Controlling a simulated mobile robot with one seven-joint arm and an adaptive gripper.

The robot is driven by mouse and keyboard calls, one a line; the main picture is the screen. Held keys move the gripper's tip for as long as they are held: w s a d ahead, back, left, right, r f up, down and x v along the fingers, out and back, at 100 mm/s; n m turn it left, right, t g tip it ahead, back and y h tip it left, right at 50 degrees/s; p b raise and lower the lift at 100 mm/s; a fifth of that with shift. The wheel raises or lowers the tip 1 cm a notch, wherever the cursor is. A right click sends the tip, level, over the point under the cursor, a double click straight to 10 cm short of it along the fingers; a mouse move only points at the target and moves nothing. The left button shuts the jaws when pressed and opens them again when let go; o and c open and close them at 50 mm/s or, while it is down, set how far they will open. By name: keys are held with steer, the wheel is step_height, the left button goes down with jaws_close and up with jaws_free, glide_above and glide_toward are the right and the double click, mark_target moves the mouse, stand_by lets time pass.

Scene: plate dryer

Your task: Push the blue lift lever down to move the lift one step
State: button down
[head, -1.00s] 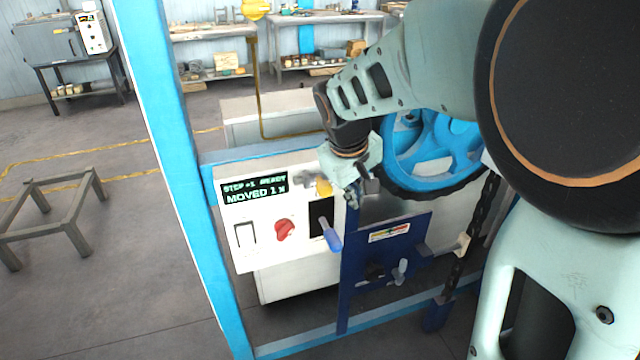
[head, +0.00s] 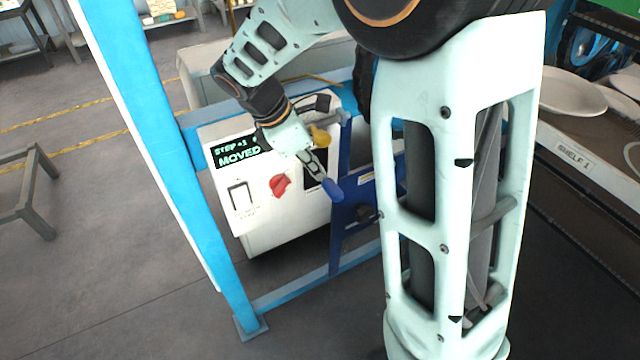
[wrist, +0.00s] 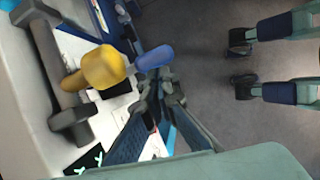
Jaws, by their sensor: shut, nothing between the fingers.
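The blue lift lever (head: 333,190) sticks out of a dark slot at the right side of the white control panel (head: 255,220), its handle slanting downward. It also shows in the wrist view (wrist: 155,58), just beyond my fingertips. My gripper (head: 317,167) is shut and empty, right above the lever handle. In the wrist view my gripper's fingertips (wrist: 160,82) are close together beside the handle; I cannot tell whether they touch it. The panel's display (head: 238,152) reads "STEP +1" and "MOVED", partly covered by my gripper.
A yellow knob (head: 320,137) sits close beside my gripper on the panel top. A light-blue frame post (head: 165,150) stands left. Plates (head: 570,92) lie on a shelf at right.

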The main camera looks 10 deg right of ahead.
mark_target(330, 189)
steer(key=shift+w+a+n, duration=0.2)
steer(key=shift+w+n, duration=0.1)
steer(key=shift+n, duration=0.1)
steer(key=shift+f, duration=0.15)
steer(key=b+x, duration=0.5)
steer(key=x, duration=0.1)
steer(key=shift+s, duration=0.1)
steer(key=shift+d+f+b, duration=0.25)
steer(key=shift+f+b, duration=0.1)
steer(key=shift+b, duration=0.1)
steer(key=shift+f, duration=0.1)
